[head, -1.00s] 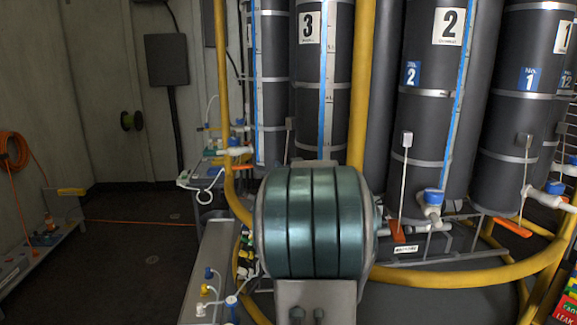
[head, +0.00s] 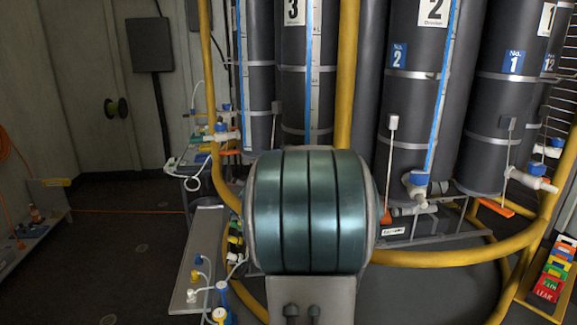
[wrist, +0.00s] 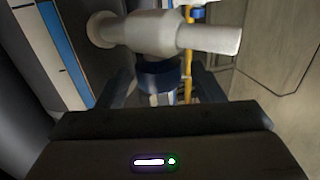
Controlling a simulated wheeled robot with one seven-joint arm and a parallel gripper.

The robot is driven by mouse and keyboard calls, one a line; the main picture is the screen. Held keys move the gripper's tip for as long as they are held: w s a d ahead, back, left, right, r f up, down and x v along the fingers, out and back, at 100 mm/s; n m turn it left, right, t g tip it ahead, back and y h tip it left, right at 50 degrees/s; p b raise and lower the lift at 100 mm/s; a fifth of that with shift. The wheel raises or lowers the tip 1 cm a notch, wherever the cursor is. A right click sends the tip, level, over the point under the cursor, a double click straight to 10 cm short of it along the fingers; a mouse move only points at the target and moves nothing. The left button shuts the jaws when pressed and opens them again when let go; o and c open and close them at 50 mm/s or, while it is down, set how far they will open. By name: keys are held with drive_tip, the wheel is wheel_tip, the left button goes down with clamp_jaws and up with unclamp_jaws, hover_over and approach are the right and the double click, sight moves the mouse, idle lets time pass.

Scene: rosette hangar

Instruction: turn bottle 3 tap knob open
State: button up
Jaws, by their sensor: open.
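Bottle 3, a dark grey cylinder (head: 292,100) with a "3" label and a blue-and-white scale strip, stands behind my arm in the head view. Its lower part and tap are hidden there by my arm. In the wrist view, a white tap body (wrist: 155,35) lies across the top with a blue knob (wrist: 160,75) below it. My gripper (wrist: 163,82) is open, with one dark finger on each side of the blue knob. I cannot tell whether either finger touches it. My gripper is hidden in the head view.
Bottle 2 (head: 417,80) and bottle 1 (head: 505,120) stand to the right, with taps low down. A yellow pipe (head: 345,80) runs upright beside bottle 3. A grey bench (head: 190,265) with small valves is at the lower left. The floor at left (head: 110,250) is mostly clear.

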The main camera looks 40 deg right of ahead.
drive_tip(key=v, duration=1.1)
drive_tip(key=shift+a, duration=0.1)
